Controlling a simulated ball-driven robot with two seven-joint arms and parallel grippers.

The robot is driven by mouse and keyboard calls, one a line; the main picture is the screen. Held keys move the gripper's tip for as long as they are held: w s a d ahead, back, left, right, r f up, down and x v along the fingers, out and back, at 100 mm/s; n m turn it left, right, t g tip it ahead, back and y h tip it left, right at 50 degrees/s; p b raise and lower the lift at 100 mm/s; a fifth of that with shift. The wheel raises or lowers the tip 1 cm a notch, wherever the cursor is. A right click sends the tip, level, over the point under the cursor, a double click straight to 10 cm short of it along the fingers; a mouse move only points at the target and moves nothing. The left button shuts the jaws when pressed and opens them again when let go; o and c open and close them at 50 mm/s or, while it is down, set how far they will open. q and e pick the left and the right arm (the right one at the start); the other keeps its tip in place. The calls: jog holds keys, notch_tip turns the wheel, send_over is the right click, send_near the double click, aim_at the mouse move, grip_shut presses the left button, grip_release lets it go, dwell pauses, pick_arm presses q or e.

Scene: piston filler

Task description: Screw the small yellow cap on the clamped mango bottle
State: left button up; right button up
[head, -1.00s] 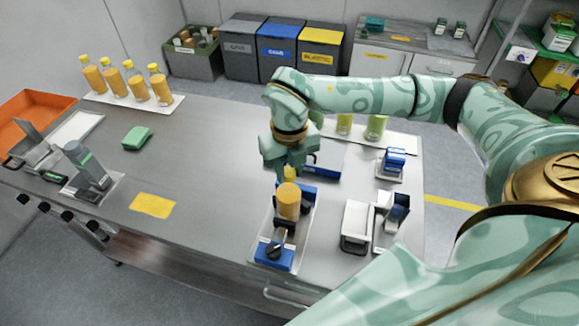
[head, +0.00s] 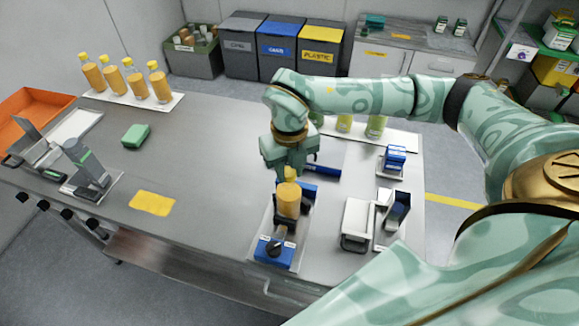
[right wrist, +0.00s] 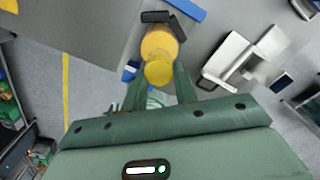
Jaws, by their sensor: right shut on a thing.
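The mango bottle (head: 288,203), filled orange, stands upright in the blue-and-black clamp (head: 274,250) at the front middle of the table. The small yellow cap (head: 291,173) is at the top of the bottle. My right gripper (head: 290,168) reaches down from above and is shut on the cap. In the right wrist view the cap (right wrist: 158,73) sits between the two fingers, over the bottle (right wrist: 160,42). Whether the cap is seated on the thread is hidden. My left gripper is not in view.
Several capped orange bottles (head: 137,83) stand on a white mat at the back left. A yellow cloth (head: 152,203) and a green sponge (head: 136,135) lie left of the clamp. A white device (head: 356,224) stands close on its right. Green bottles (head: 376,125) stand behind my right arm.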

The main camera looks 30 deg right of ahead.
jog(key=shift+f, duration=0.55)
dwell(1.2)
jog(key=m, duration=0.4)
jog(key=shift+a+m+p, duration=0.1)
jog(key=shift+m+p, duration=0.25)
jog(key=shift+m, duration=1.25)
jog(key=m+p, duration=0.1)
jog(key=m, duration=0.3)
jog(key=shift+w+r, duration=0.1)
jog(key=shift+w, duration=0.05)
jog(key=m, duration=0.3)
jog(key=shift+w+a+m+p, duration=0.1)
jog(key=shift+m+p, duration=0.3)
jog(key=o, duration=1)
